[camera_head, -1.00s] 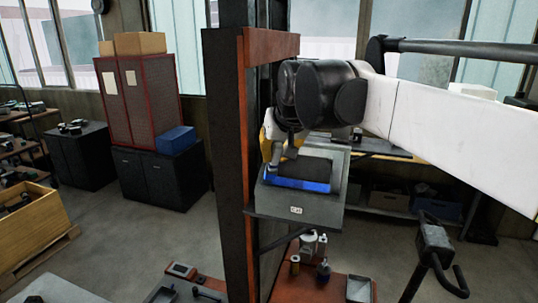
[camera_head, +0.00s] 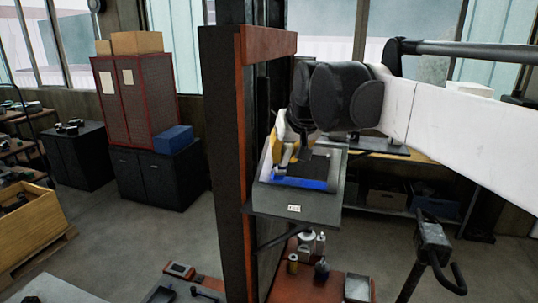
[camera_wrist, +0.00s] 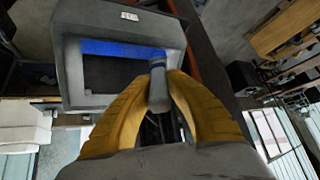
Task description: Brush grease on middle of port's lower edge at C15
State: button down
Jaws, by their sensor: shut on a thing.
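A grey panel (camera_head: 293,208) with a small label too blurred to read stands tilted on the dark post. Its rectangular port is dark, and a blue strip (camera_head: 300,183) runs along the port's lower edge. In the wrist view the panel (camera_wrist: 72,75) appears upside down, with the blue strip (camera_wrist: 115,49) at the top of the dark opening. My gripper (camera_head: 288,155) is over the panel's left part, its yellow fingers shut on a grey brush (camera_wrist: 158,88). The brush's end lies by the strip's right end in the wrist view, off its middle. I cannot tell whether it touches.
A dark post (camera_head: 222,150) with an orange edge (camera_head: 242,150) stands close left of the panel. Below is an orange base (camera_head: 330,285) with several bottles and cans. A stand with a black handle (camera_head: 435,250) is at the right. Open floor lies at the left.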

jog(key=shift+s+d, duration=1.3)
jog(key=shift+d, duration=2.35)
jog(key=w+a, duration=0.3)
jog(key=a, duration=0.7)
jog(key=shift+w, duration=0.3)
jog(key=shift+f, duration=0.1)
jog(key=s+a+r+p, duration=0.1)
jog(key=s+r+p, duration=0.2)
jog(key=r, duration=0.1)
jog(key=shift+s+r, duration=0.2)
jog(key=shift+r, duration=0.2)
jog(key=shift+a, duration=0.15)
jog(key=shift+s+a+r+p, duration=0.15)
jog(key=shift+s+r+p, duration=0.3)
jog(key=shift+r, duration=0.15)
jog(key=shift+s+a+r+p, duration=0.1)
jog(key=shift+s+r+p, duration=0.3)
jog(key=shift+r, duration=0.2)
